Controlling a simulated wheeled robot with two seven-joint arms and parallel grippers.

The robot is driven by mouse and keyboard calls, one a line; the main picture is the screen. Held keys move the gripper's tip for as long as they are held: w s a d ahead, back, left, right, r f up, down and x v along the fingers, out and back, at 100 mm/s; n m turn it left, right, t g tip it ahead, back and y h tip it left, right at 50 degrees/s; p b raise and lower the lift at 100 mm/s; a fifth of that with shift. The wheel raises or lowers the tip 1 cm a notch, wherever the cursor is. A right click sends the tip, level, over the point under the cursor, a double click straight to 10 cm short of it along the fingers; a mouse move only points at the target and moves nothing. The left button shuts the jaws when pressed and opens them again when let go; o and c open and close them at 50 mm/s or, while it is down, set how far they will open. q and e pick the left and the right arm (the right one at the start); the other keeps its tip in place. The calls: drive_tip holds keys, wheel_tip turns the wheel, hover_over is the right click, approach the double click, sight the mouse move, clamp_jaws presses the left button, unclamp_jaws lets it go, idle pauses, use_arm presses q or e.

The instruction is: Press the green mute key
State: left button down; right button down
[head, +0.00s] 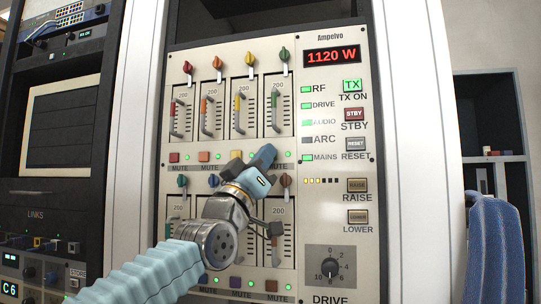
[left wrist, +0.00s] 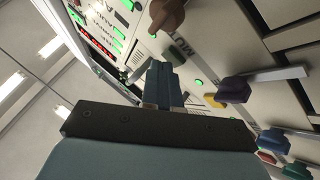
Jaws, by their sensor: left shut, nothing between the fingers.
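The transmitter panel (head: 326,215) has an upper row of mute keys under coloured-knob sliders. The red (head: 174,157), orange (head: 203,156) and yellow (head: 236,154) mute keys show in the head view. The green mute key's place, below the green-knobbed slider (head: 284,55), is covered by my left gripper (head: 266,156). The left gripper is shut and empty, its tips at the panel face. My right gripper is not in view.
A lower row of sliders with a brown knob (head: 285,181) lies just below the fingers. The TX (head: 352,85), STBY (head: 354,114) and RESET (head: 356,144) buttons and a drive dial (head: 330,267) are to the right. A blue cloth (head: 497,245) hangs at far right.

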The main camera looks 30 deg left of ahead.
use_arm(q)
drive_tip(key=shift+w+h, duration=0.1)
drive_tip(key=shift+h, duration=0.2)
drive_tip(key=shift+s+d+b, duration=0.1)
drive_tip(key=shift+s+b, duration=0.3)
drive_tip(key=shift+s, duration=0.15)
drive_tip(key=shift+s, duration=0.1)
drive_tip(key=shift+s+d+b, duration=0.25)
drive_tip(key=shift+s+b, duration=0.1)
drive_tip(key=shift+s, duration=0.6)
drive_tip(key=shift+s+d+b, duration=0.2)
drive_tip(key=shift+s+b, duration=0.2)
drive_tip(key=shift+s, duration=0.55)
drive_tip(key=shift+s+d+b, duration=0.25)
drive_tip(key=shift+s+b, duration=0.1)
drive_tip(key=shift+s, duration=0.6)
